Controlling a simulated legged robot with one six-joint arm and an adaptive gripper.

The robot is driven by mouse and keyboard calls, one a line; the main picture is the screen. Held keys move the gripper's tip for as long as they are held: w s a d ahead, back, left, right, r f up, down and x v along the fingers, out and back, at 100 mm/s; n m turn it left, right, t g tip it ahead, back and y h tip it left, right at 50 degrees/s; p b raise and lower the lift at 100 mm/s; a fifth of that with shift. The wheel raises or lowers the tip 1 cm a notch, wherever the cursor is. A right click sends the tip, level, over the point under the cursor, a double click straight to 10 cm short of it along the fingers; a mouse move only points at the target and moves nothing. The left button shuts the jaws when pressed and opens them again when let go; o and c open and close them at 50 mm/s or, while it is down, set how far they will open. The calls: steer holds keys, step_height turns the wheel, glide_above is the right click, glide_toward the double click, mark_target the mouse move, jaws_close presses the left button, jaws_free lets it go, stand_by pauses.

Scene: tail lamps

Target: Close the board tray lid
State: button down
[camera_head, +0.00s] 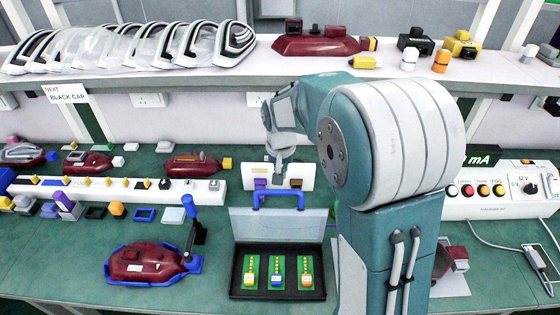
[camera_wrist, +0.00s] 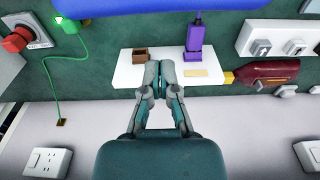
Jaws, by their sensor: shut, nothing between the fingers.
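The board tray (camera_head: 237,275) is a black tray on the green bench in the head view. It holds three green boards (camera_head: 277,266) with yellow, blue and orange blocks at their near ends. Its pale grey, see-through lid (camera_head: 268,227) stands raised along the tray's far edge, so the tray is open. My gripper (camera_head: 278,178) is behind and above the lid, apart from it, in front of a white panel. In the wrist view my gripper (camera_wrist: 158,78) has its fingertips together and holds nothing. The tray and lid are not recognisable in the wrist view.
A blue bracket (camera_head: 292,194) stands between the lid and the white panel (camera_head: 300,174). A dark red tail lamp (camera_head: 140,264) sits in a blue fixture left of the tray, with an upright blue-handled lever (camera_head: 190,208). A shelf (camera_head: 200,78) with lamps spans above.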

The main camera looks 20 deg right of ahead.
steer(key=shift+s+a+r, duration=0.1)
steer(key=shift+s+a, duration=0.1)
steer(key=shift+s, duration=0.4)
steer(key=shift+s+a+r, duration=0.1)
steer(key=shift+s+a, duration=0.15)
steer(key=shift+s, duration=0.4)
steer(key=shift+s+a, duration=0.2)
steer(key=shift+s, duration=0.4)
